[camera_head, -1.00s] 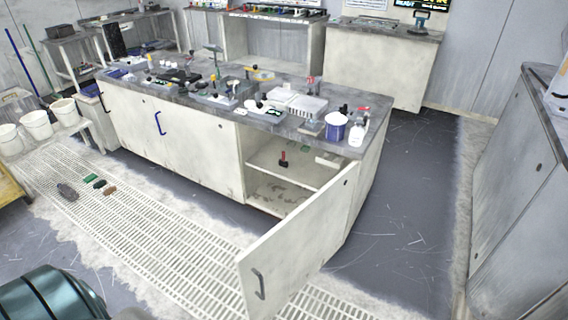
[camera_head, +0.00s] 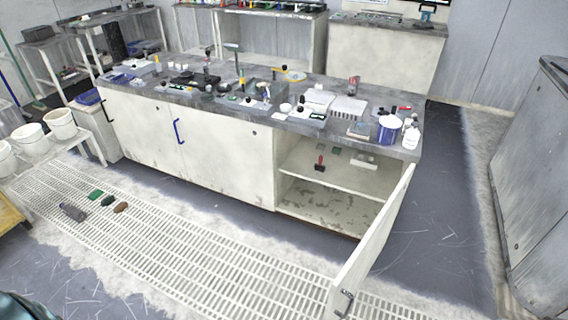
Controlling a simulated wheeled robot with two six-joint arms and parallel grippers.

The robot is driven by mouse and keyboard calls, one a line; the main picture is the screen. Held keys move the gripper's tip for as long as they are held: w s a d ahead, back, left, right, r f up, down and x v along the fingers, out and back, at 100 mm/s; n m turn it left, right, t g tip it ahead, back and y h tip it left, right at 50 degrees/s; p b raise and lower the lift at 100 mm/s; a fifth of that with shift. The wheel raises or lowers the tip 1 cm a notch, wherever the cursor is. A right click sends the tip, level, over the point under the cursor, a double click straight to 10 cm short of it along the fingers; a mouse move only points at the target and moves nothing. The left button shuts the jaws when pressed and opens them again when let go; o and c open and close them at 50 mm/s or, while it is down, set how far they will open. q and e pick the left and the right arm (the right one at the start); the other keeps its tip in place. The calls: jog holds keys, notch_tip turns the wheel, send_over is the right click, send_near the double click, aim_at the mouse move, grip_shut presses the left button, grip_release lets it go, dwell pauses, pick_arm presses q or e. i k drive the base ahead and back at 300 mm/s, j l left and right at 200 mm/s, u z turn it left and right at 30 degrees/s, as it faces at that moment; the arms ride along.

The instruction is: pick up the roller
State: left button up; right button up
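A small red-and-black object (camera_head: 320,163), which looks like the roller, stands on the inner shelf of the open cabinet (camera_head: 345,185) at the right end of the long bench. It is red on top and dark below, too small to make out finely. Neither of my grippers is in view.
The bench top (camera_head: 225,108) is crowded with small tools, trays and a blue-and-white tub (camera_head: 388,128). A white block (camera_head: 363,160) shares the shelf. Stones and a bottle (camera_head: 73,212) lie on the floor grating (camera_head: 190,240). Open floor lies right of the door.

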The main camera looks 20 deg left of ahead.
aim_at(318, 168)
jog(key=i+j, duration=0.1)
jog(key=j, duration=0.3)
jog(key=i+j+u, duration=0.1)
jog(key=j, duration=0.3)
jog(key=i+j, duration=0.1)
jog(key=j, duration=0.3)
jog(key=i+j+u, duration=0.1)
jog(key=j, duration=0.3)
jog(key=i+j, duration=0.1)
jog(key=j, duration=0.25)
jog(key=u, duration=0.05)
